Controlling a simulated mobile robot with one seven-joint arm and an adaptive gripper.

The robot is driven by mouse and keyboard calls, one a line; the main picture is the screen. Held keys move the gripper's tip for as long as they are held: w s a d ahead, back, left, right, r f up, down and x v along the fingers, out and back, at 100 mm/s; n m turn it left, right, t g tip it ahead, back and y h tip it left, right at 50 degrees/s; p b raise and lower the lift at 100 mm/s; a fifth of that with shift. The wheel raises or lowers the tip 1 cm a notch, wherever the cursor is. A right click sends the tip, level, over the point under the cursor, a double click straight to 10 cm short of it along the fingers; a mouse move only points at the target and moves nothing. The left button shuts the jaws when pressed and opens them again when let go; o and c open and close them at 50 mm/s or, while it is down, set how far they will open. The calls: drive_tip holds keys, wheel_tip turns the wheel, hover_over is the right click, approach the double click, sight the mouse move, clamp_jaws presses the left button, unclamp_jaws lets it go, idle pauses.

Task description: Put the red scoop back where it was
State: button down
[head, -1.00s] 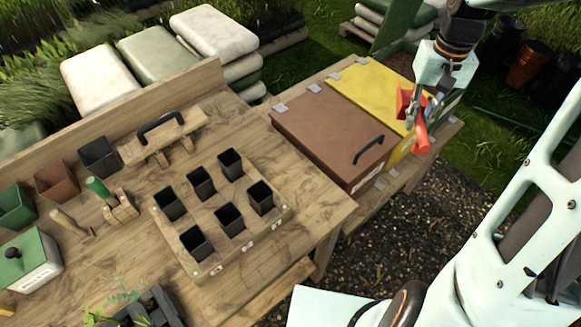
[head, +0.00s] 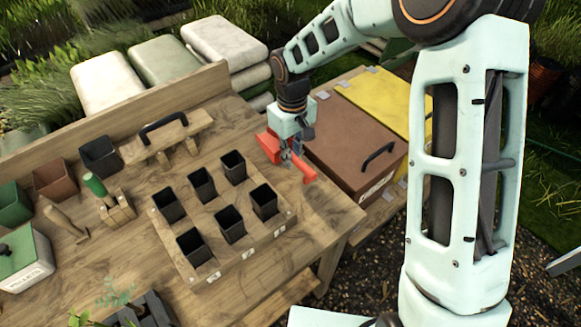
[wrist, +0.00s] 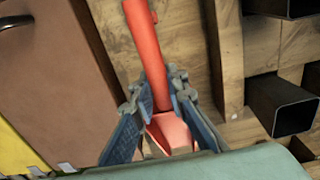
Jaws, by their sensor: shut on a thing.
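The red scoop (head: 302,171) is held in my gripper (head: 289,157) over the right end of the wooden bench (head: 327,212). In the wrist view the fingers of my gripper (wrist: 165,105) are shut on the scoop (wrist: 147,45) near where its handle meets its pan. The handle points away from the gripper, and the pan is partly hidden between the fingers. In the head view the scoop appears above the bench top, beside the brown-lidded bin; the exact height is hard to tell.
The brown-lidded bin (head: 345,133) and yellow-lidded bin (head: 382,98) stand right of the bench. A wooden tray (head: 205,279) with several black pots lies left of the gripper. A wooden rack with a black-handled tool (head: 163,122) stands farther left. Bare bench lies around the gripper.

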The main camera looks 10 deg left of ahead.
sight(292, 177)
drive_tip(key=shift+f, duration=2.55)
drive_tip(key=c, duration=1.9)
unclamp_jaws()
wheel_tip(292, 177, up, 12)
drive_tip(key=shift+s+r, duration=0.1)
drive_tip(key=shift+r, duration=0.05)
